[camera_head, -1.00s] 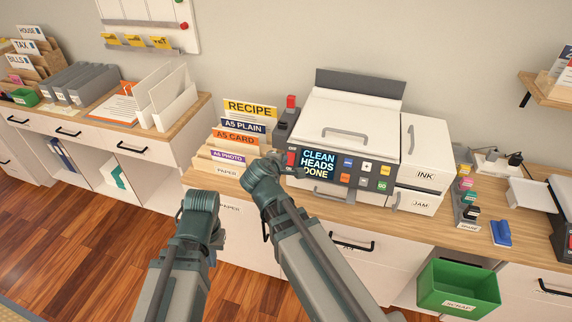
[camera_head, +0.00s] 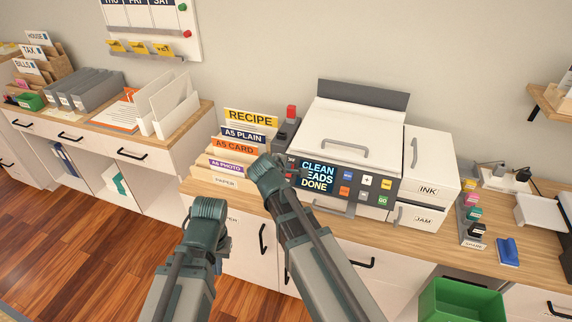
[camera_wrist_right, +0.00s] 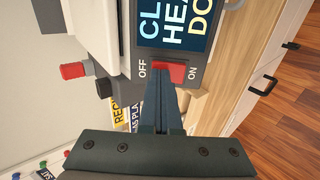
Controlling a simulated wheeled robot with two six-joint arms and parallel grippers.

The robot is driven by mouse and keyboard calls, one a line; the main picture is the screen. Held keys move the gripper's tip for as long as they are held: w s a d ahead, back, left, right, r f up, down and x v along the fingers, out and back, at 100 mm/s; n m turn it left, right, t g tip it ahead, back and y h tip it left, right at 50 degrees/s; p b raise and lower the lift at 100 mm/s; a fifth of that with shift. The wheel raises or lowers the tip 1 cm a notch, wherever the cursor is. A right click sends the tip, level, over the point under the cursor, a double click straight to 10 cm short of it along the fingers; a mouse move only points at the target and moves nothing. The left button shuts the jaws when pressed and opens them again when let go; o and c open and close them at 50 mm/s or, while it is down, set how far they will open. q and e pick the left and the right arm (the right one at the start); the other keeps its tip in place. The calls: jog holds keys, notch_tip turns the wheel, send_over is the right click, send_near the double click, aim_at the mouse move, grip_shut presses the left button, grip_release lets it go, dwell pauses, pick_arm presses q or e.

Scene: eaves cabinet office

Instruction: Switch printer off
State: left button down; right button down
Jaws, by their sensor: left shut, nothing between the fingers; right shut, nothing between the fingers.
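The white and grey printer (camera_head: 322,133) stands on the wooden counter. Its screen (camera_head: 317,177) reads CLEAN HEADS DONE. Left of the screen is a red power switch, mostly hidden in the head view. In the right wrist view the red switch (camera_wrist_right: 172,71) sits between the labels OFF and ON. My right gripper (camera_wrist_right: 160,76) is shut and empty, its fingertips at the switch's near edge towards OFF. I cannot tell whether they touch or which way the switch is set. My left gripper (camera_head: 217,263) is low in front of the counter, well away from the printer, its fingers largely hidden.
A paper sorter (camera_head: 222,182) with labelled dividers stands just left of the printer. Coloured ink pieces and a blue object (camera_head: 508,251) lie to the right. A green bin (camera_head: 460,301) is below the counter edge.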

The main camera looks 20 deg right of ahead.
jog(key=shift+w+d+r+p, duration=0.15)
jog(key=shift+w+r+p, duration=0.15)
jog(key=shift+f+g+y, duration=0.3)
pick_arm(q)
jog(key=shift+r, duration=0.45)
pick_arm(e)
jog(key=shift+s, duration=0.1)
pick_arm(q)
jog(key=shift+r, duration=0.1)
pick_arm(e)
jog(key=shift+r, duration=0.1)
jog(key=shift+w+d+r+p, duration=0.2)
jog(key=shift+r+p, duration=0.4)
pick_arm(q)
jog(key=shift+w+d+r, duration=0.15)
jog(key=shift+w+r, duration=0.05)
jog(key=shift+r, duration=0.45)
pick_arm(e)
jog(key=shift+a, duration=0.1)
pick_arm(q)
jog(key=shift+r, duration=0.1)
pick_arm(e)
jog(key=shift+s, duration=0.1)
